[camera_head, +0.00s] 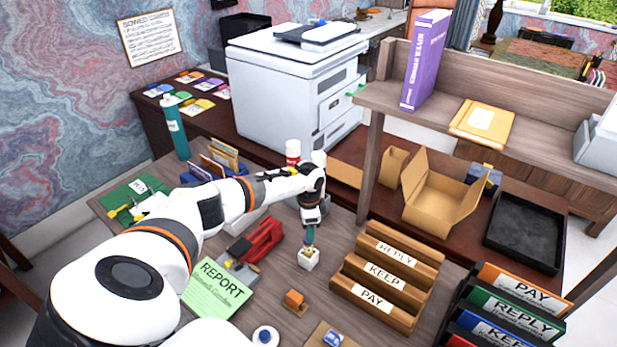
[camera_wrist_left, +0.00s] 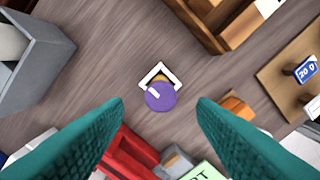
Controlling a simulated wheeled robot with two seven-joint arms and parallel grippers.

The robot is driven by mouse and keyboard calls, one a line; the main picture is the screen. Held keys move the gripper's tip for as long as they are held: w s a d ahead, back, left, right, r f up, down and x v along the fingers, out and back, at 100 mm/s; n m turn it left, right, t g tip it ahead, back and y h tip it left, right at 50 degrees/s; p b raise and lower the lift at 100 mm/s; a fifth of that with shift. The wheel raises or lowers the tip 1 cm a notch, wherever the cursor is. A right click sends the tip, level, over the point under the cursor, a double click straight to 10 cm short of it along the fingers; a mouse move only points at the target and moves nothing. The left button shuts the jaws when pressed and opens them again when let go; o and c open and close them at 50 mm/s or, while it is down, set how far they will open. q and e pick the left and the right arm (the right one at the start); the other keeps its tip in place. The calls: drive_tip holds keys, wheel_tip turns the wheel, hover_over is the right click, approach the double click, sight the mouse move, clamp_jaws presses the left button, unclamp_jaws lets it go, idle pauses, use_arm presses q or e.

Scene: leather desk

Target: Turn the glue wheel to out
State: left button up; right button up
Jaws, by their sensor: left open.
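The glue wheel, a round purple knob (camera_wrist_left: 160,96) with a white mark pointing to its upper left, sits on a small white holder (camera_wrist_left: 158,72). In the head view the white holder (camera_head: 308,259) stands on the desk, and the wheel is largely hidden by my gripper. My left gripper (camera_head: 309,238) points down just above it. In the left wrist view the two teal fingers (camera_wrist_left: 161,104) are wide apart, one on each side of the wheel, with clear gaps. I cannot read any label on the wheel. My right gripper is not in view.
A wooden sorter (camera_head: 385,275) marked REPLY, KEEP and PAY stands right of the holder. A red stapler-like tool (camera_head: 262,240) and a green REPORT sheet (camera_head: 217,288) lie to the left. An orange block (camera_head: 294,299) is in front. Desk right around the holder is bare.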

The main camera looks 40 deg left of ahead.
use_arm(q)
wheel_tip(320, 180, up, 8)
drive_tip(key=b, duration=0.1)
idle(0.7)
